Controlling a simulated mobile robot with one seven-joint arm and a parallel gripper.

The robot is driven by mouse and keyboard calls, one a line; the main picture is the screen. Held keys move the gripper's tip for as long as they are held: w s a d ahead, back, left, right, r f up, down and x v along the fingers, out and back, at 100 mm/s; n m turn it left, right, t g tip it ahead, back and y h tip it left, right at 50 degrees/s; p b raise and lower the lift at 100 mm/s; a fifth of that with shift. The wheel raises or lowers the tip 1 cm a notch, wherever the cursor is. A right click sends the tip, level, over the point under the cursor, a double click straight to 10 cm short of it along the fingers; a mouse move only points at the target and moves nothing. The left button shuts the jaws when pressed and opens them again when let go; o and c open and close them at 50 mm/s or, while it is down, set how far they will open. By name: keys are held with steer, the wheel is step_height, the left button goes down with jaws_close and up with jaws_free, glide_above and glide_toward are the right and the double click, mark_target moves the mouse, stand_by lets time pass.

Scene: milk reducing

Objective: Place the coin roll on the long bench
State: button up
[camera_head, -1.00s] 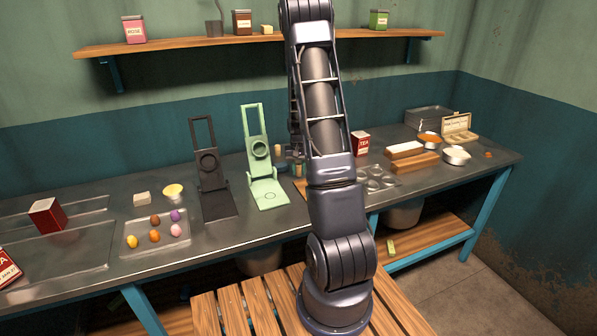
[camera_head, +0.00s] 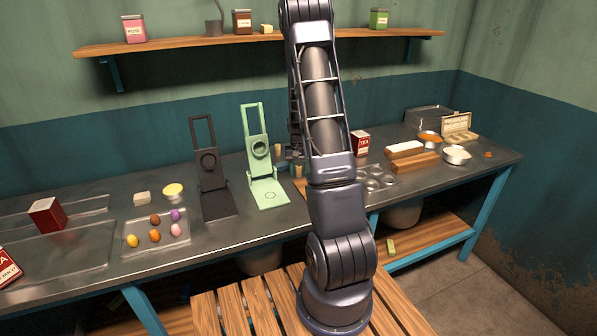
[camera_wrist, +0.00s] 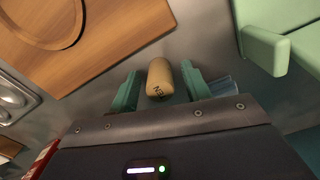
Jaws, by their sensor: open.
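A tan coin roll (camera_wrist: 159,78) with dark lettering shows in the wrist view, between the two teal fingers of my gripper (camera_wrist: 159,88). The fingers are apart, with a visible gap on either side of the roll. Whether its base touches the surface is hard to tell. In the head view my gripper is mostly hidden behind my arm, near the pale green press. Small tan cylinders (camera_head: 278,149) show there; which one is the roll is unclear. The long bench (camera_head: 222,236) has a dark metal top and blue legs.
The pale green press (camera_head: 265,190) stands close to my gripper, with a black press (camera_head: 212,185) left of it. A wooden board (camera_wrist: 95,40) with a round groove lies beside the roll. A tray of colored balls (camera_head: 157,238) sits left. Bare metal lies along the front edge.

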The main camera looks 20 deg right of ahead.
mark_target(298, 166)
step_height(298, 166, up, 11)
steer(key=shift+f, duration=0.1)
steer(key=s+a+r+n+t, duration=0.1)
steer(key=s+a+r, duration=0.3)
steer(key=s+r, duration=0.35)
steer(key=s+a+r+n+t, duration=0.1)
steer(key=s+a+r, duration=0.4)
steer(key=r, duration=0.4)
steer(key=s+a+r+t, duration=0.1)
steer(key=s+a+r, duration=0.1)
steer(key=s, duration=0.8)
steer(key=s+a+r+n+t, duration=0.1)
steer(key=s+a+r, duration=0.2)
steer(key=s, duration=0.8)
steer(key=shift+t, duration=0.3)
steer(key=shift+o, duration=0.4)
steer(key=shift+s, duration=0.3)
